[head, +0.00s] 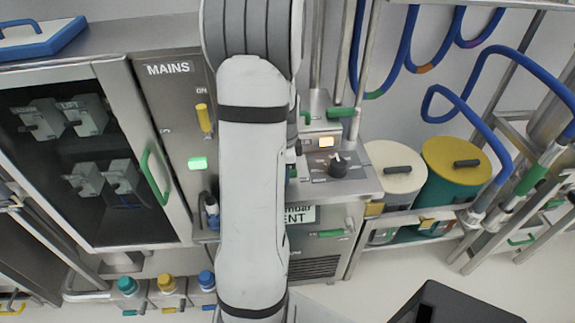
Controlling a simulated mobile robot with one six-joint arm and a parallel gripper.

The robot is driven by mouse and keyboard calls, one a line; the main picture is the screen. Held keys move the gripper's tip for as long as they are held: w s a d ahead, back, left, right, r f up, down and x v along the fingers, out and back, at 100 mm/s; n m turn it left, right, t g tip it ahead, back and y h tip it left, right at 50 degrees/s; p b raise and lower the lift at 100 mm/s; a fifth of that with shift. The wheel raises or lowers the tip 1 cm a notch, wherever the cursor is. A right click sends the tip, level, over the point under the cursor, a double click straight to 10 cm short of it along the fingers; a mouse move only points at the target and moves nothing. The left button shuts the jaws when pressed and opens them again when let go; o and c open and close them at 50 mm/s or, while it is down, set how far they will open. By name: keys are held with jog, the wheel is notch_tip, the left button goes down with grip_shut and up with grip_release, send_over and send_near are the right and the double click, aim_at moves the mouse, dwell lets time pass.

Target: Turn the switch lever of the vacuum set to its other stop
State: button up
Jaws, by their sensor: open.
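A steel cabinet (359,187) stands right of my arm, with a plate that is partly covered and ends in "ENT". On its top panel is a black rotary switch lever (338,167) with a pale mark at its upper end; which stop it rests at is too small to tell. My arm runs down the middle of the head view, left of the lever, and covers the cabinet's left part. My gripper cannot be made out; the arm hides that area.
Left is a MAINS panel (177,92) with a yellow lever (203,117) and lit green lamp (197,163), beside a glass-fronted cabinet (75,150). Right are a cream-lidded bin (393,180), a yellow-lidded bin (450,150) and blue hoses (405,50). Pale floor shows at lower right.

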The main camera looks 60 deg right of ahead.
notch_tip(320, 180, up, 8)
jog(key=shift+f, duration=0.1)
dwell(0.4)
dwell(0.5)
jog(key=w+a+r+n, duration=0.2)
jog(key=w+a+n, duration=0.25)
jog(key=a, duration=0.25)
jog(key=w+a+r+n+t, duration=0.1)
jog(key=w+a+r+n, duration=0.15)
jog(key=a+n, duration=0.35)
jog(key=w+a+r+n, duration=0.2)
jog(key=w+a+n, duration=0.2)
jog(key=a, duration=0.3)
jog(key=s+a+r+n+t, duration=0.1)
jog(key=s+a+n, duration=0.1)
jog(key=a+n, duration=0.5)
jog(key=s+a+n, duration=0.2)
jog(key=a+n, duration=0.5)
jog(key=a, duration=0.5)
jog(key=shift+a+r+n+t, duration=0.3)
jog(key=shift+r+n+t, duration=0.05)
jog(key=shift+t, duration=0.05)
